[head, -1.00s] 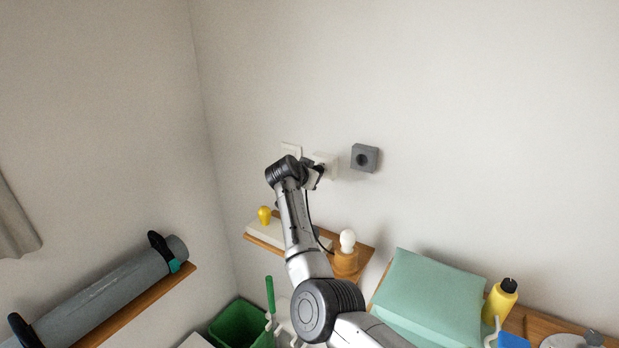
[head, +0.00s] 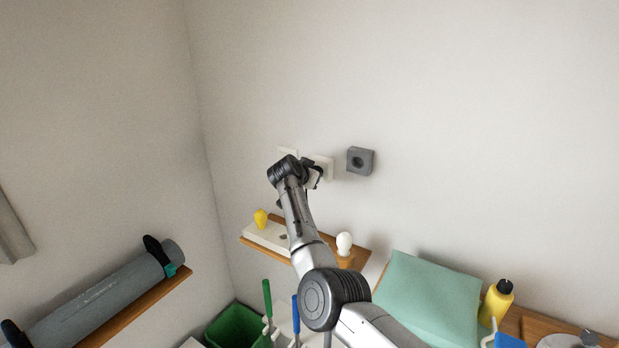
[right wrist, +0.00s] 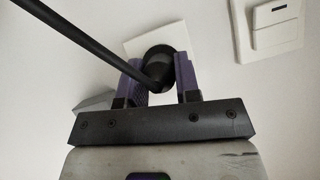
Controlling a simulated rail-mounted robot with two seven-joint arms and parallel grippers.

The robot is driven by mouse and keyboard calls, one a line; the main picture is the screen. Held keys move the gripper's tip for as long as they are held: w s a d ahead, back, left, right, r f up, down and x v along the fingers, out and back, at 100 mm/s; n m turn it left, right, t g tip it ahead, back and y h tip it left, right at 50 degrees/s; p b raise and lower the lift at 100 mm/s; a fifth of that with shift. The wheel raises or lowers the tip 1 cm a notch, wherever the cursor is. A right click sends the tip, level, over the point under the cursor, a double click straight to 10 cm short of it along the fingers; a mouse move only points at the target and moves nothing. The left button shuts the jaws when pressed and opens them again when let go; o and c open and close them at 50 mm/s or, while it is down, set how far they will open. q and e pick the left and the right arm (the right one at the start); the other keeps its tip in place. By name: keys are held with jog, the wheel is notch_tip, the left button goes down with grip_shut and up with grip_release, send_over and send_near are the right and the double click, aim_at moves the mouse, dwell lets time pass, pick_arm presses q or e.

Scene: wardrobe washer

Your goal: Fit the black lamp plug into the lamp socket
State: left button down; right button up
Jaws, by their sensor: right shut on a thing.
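The black plug (right wrist: 160,64) is between the two fingers of my right gripper (right wrist: 161,80), which is shut on it. Its black cord (right wrist: 92,32) runs off to the upper left in the right wrist view. The plug is against or just in front of a white square socket plate (right wrist: 139,45) on the wall; I cannot tell how deep it sits. In the head view the plate (head: 327,164) shows beside my right gripper (head: 315,179), and the plug is hidden. The lamp (head: 344,244), with a white bulb, stands on the shelf below. My left gripper is out of view.
A grey socket box (head: 360,160) is on the wall right of the white plate. A white wall switch (right wrist: 272,24) is on the other side. A wooden shelf (head: 362,257) is below, with a yellow object (head: 261,218).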

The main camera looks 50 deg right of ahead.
jog(key=shift+d, duration=0.35)
jog(key=o, duration=1)
jog(key=shift+a+r+b, duration=0.2)
jog(key=shift+a+b, duration=0.1)
jog(key=shift+a, duration=0.2)
jog(key=shift+b+v, duration=1.95)
jog(key=shift+v, duration=4.45)
